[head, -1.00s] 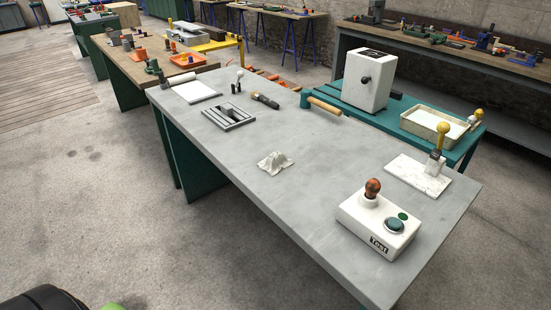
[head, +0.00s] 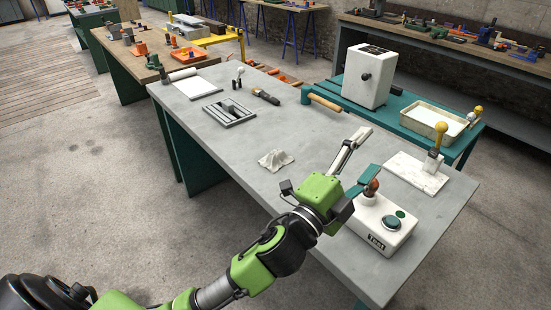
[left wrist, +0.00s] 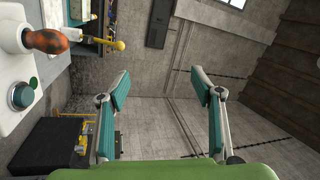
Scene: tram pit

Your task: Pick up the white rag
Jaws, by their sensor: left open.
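The white rag (head: 275,159) lies crumpled on the grey table (head: 232,172), near its front edge in the middle. My left gripper (head: 367,156) is over the table, to the right of the rag and apart from it, close to the white Test box (head: 380,228). Its fingers are spread and empty. In the left wrist view the open fingers (left wrist: 160,92) point toward the wall, and the rag does not show there. My right gripper is in neither view.
The Test box's brown-knobbed lever (head: 372,185) stands near my left fingers. A hammer (head: 322,102), a brush (head: 265,96), a grey slotted tray (head: 229,113) and a marble block with a yellow-knobbed lever (head: 436,150) are on the table. Bare tabletop surrounds the rag.

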